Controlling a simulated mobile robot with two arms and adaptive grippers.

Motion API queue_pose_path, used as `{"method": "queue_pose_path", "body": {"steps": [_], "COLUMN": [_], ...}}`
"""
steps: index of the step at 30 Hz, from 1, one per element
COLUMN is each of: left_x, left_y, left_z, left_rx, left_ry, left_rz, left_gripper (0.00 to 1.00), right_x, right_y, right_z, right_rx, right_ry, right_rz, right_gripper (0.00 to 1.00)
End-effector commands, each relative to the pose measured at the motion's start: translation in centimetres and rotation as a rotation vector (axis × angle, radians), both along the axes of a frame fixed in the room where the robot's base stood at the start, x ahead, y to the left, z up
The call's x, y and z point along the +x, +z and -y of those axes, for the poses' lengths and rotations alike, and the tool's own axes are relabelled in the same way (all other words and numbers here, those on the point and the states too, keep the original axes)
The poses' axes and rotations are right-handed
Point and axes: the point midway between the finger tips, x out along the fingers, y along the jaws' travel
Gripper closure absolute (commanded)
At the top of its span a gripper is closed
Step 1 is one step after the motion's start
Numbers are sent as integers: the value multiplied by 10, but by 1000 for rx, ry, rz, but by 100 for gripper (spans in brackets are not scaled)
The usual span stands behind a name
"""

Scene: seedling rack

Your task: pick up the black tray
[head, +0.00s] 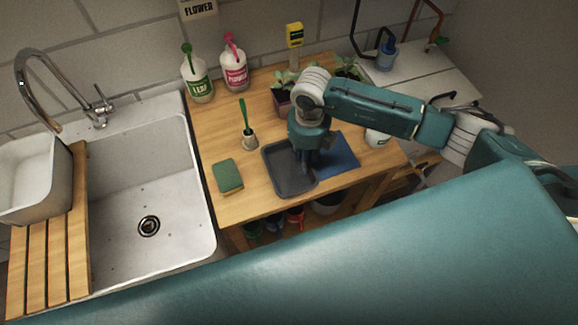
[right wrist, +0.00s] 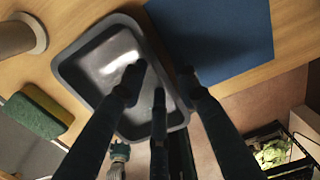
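The black tray (head: 279,182) lies on the wooden worktop, right of the sponge, and looks empty. My right gripper (head: 303,170) points down over the tray's right side. In the right wrist view its fingers (right wrist: 163,82) are spread apart and straddle one side wall of the tray (right wrist: 72,72): two fingers show over the inside, one outside near the blue mat. A gap shows between the fingers, and I cannot tell whether any finger touches the wall. The gripper hides part of the tray. My left gripper is not in view.
A blue mat (head: 341,157) lies right of the tray. A green and yellow sponge (head: 228,176) and a brush in a holder (head: 249,139) are to its left. Potted seedlings (head: 282,100) and two bottles (head: 234,73) stand behind. A sink (head: 150,180) is at left.

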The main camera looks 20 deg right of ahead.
Motion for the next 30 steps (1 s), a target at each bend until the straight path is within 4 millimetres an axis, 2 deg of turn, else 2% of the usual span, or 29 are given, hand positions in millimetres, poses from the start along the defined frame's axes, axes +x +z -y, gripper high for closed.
{"method": "queue_pose_path", "body": {"steps": [2,6,20,30], "left_x": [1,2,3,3], "left_y": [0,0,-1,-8], "left_z": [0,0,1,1], "left_rx": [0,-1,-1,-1], "left_ry": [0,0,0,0], "left_rz": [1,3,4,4], "left_gripper": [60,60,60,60], "right_x": [0,0,0,1], "right_y": [0,0,1,21], "right_z": [0,0,0,0], "right_rx": [0,0,-1,-1], "right_ry": [0,0,-1,0], "right_rz": [0,0,-1,1], "right_gripper": [72,99,100,100]}}
